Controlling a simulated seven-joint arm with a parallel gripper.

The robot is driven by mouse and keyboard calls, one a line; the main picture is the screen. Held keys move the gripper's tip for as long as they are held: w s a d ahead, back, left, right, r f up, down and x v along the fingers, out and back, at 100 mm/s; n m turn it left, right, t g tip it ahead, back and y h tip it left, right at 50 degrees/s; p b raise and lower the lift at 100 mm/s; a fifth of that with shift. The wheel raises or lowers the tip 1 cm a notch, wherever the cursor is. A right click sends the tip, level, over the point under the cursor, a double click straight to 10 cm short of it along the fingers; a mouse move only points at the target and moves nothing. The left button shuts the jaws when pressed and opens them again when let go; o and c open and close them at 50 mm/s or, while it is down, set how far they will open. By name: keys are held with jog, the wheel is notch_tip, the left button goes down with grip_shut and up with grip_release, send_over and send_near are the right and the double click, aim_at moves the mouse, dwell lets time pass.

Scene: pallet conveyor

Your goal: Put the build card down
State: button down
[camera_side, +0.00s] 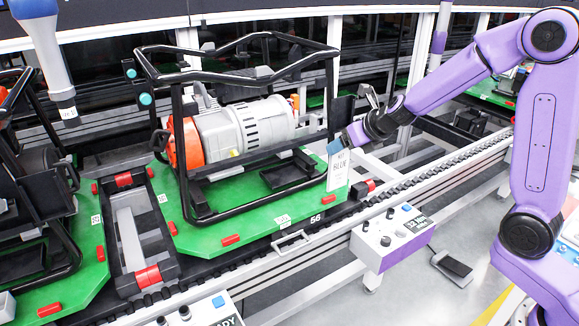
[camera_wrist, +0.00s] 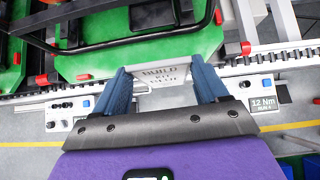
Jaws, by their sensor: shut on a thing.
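I cannot tell whether the card's lower edge touches anything. In the wrist view the card (camera_wrist: 160,74) lies between the two blue fingers of my gripper (camera_wrist: 165,83), with "BUILD" legible on it.
A black tube frame (camera_side: 184,180) with a grey and orange generator (camera_side: 240,132) stands on the pallet, left of the card. A control box (camera_side: 388,235) sits at the conveyor's front. Another loaded pallet (camera_side: 75,262) is at the left. The conveyor rail (camera_side: 450,160) runs right.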

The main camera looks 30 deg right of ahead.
jog(key=x, duration=1.7)
jog(key=shift+s, duration=0.15)
jog(key=shift+f, duration=0.2)
grip_release()
jog(key=shift+r, duration=0.1)
